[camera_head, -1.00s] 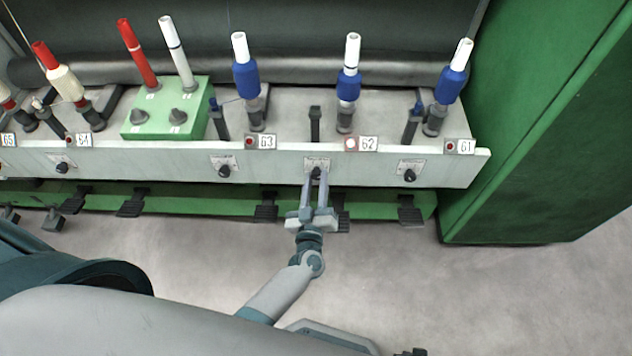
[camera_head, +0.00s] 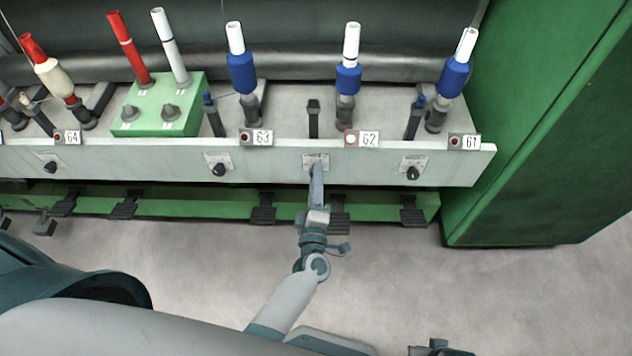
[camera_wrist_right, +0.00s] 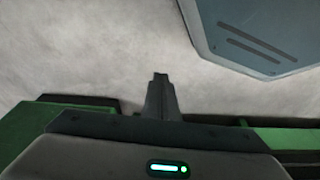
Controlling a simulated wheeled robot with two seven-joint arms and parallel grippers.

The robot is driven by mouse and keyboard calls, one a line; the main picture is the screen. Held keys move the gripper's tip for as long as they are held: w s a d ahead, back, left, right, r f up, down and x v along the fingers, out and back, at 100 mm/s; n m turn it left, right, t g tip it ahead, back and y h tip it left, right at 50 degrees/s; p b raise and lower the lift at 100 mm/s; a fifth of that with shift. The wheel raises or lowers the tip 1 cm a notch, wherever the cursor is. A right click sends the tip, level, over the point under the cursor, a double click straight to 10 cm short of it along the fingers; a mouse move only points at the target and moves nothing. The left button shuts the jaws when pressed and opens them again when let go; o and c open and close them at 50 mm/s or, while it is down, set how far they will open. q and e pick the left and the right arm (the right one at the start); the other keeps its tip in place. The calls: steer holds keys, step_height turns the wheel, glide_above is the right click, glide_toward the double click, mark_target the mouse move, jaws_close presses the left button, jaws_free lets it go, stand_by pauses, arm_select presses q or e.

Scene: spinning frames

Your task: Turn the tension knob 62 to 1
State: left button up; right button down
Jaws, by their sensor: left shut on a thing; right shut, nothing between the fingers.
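The tension knob 62 sits on a white dial plate (camera_head: 322,158) on the pale front rail, below and left of the label 62 (camera_head: 369,140). My left gripper (camera_head: 316,172) is shut on this knob. Its fingers line up one behind the other in the head view and hide the knob, so its pointer and setting cannot be read. My right gripper (camera_wrist_right: 160,98) is shut and empty in the right wrist view, over bare floor and away from the knobs.
Knob 63 (camera_head: 219,169) and knob 61 (camera_head: 413,173) stand either side on the rail (camera_head: 270,158). Black pedals (camera_head: 263,214) lie below. A green cabinet (camera_head: 540,130) bounds the right. Bobbins and a green box (camera_head: 190,95) stand above. Floor in front is clear.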

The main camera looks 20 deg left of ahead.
arm_select(q)
steer(key=n+b, duration=0.2)
steer(key=n, duration=0.4)
steer(key=shift+r+y, duration=0.1)
steer(key=shift+y, duration=0.2)
arm_select(e)
steer(key=v, duration=0.8)
steer(key=shift+w, duration=0.35)
steer(key=shift+a, duration=0.2)
arm_select(q)
steer(key=o, duration=1)
arm_select(e)
steer(key=shift+r, duration=0.1)
